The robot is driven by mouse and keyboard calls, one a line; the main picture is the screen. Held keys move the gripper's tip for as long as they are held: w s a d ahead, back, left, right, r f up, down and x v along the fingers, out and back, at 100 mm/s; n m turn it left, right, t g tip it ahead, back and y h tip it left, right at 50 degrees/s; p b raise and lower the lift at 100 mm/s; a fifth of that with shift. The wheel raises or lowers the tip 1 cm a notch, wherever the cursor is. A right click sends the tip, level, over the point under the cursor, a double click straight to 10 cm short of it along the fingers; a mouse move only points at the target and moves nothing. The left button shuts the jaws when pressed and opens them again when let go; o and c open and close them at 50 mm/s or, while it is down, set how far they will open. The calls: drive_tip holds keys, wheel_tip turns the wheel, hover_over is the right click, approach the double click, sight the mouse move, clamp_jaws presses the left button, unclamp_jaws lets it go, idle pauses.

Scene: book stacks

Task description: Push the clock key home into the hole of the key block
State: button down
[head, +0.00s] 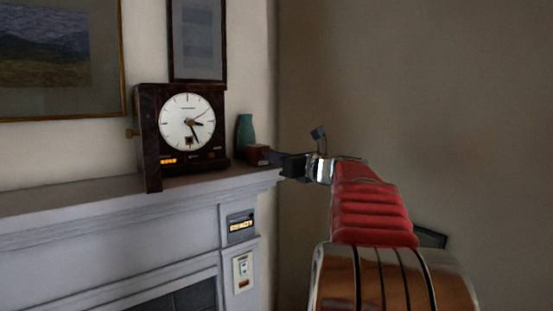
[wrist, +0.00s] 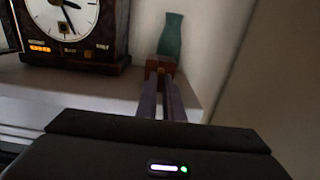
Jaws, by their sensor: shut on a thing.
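The key block (head: 257,152) is a small reddish-brown block on the mantelpiece, right of the clock; it also shows in the wrist view (wrist: 168,64). My gripper (head: 270,156) reaches it from the right in the head view. In the wrist view my two long fingers (wrist: 161,80) run forward to the block's near face. They are shut on the clock key (wrist: 161,71), of which only a small brass-coloured bit shows between the fingertips. The key lines up roughly with the block. The hole is hidden, so I cannot tell how deep the key sits.
A dark clock (head: 187,122) with a white dial stands left of the block. A teal vase (head: 245,132) stands close behind it, near the wall. The mantelpiece (head: 80,203) ends just right of the block.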

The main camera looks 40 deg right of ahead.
drive_tip(key=shift+w, duration=0.5)
drive_tip(key=c, duration=1.8)
unclamp_jaws()
drive_tip(key=shift+s, duration=0.1)
drive_tip(key=s, duration=0.4)
drive_tip(key=s+a, duration=0.1)
drive_tip(key=s, duration=0.8)
drive_tip(key=shift+s+a+f, duration=0.1)
drive_tip(key=shift+s+a, duration=0.05)
drive_tip(key=shift+s, duration=0.1)
